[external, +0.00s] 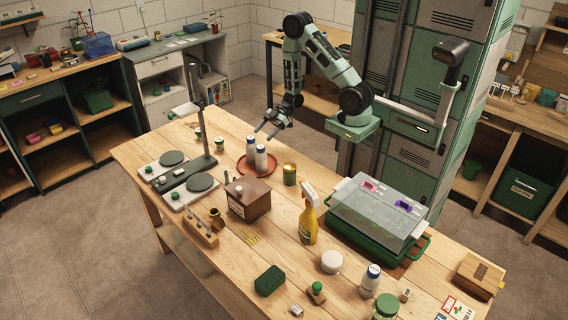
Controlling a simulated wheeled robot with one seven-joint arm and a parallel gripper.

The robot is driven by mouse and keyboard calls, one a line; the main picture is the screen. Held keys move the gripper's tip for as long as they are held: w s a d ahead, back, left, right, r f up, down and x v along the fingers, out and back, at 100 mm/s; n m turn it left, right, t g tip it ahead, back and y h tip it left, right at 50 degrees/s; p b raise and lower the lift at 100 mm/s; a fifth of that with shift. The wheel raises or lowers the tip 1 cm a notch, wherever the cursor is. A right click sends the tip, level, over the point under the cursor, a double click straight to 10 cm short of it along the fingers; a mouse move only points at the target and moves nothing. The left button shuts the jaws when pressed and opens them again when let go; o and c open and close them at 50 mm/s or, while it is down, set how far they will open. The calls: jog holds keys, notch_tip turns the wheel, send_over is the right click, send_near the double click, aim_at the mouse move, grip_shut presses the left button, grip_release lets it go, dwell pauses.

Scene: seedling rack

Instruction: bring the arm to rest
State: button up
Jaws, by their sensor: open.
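My arm is raised over the far side of the wooden table, bent downward at its end. My gripper (268,127) is open and empty. The front bottle (261,159) and the rear bottle (251,149) stand upright on a round red-brown tray (246,171). In this view the gripper looks close to the caps; I cannot tell the exact gap.
The wooden table (275,238) is crowded. A stand with scales (203,165) is left, a brown box (247,198) and yellow spray bottle (308,222) are in the middle. A clear-lidded green propagator (375,222) is right.

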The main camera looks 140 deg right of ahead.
jog(key=w+d+r+m+g+h, duration=0.1)
jog(key=w+r+m+g+h, duration=0.3)
jog(key=r+g, duration=0.3)
jog(key=w+a+r+n+g+y, duration=0.1)
jog(key=w+a+r+n+y, duration=0.15)
jog(key=a, duration=1.15)
jog(key=w+a+r+n+g+y, duration=0.15)
jog(key=w+a, duration=0.25)
jog(key=a, duration=0.9)
jog(key=s+a+r+n+g+y, duration=0.1)
jog(key=s+a+n, duration=0.3)
jog(key=s+a, duration=0.6)
jog(key=s+a+r+n+g, duration=0.2)
jog(key=s+a+n, duration=0.35)
jog(key=a, duration=0.75)
notch_tip(320, 180, up, 11)
jog(key=s+m+p, duration=0.1)
jog(key=p, duration=1)
jog(key=shift+s+d+f, duration=0.15)
jog(key=shift+s+d, duration=0.05)
jog(key=shift+s, duration=0.15)
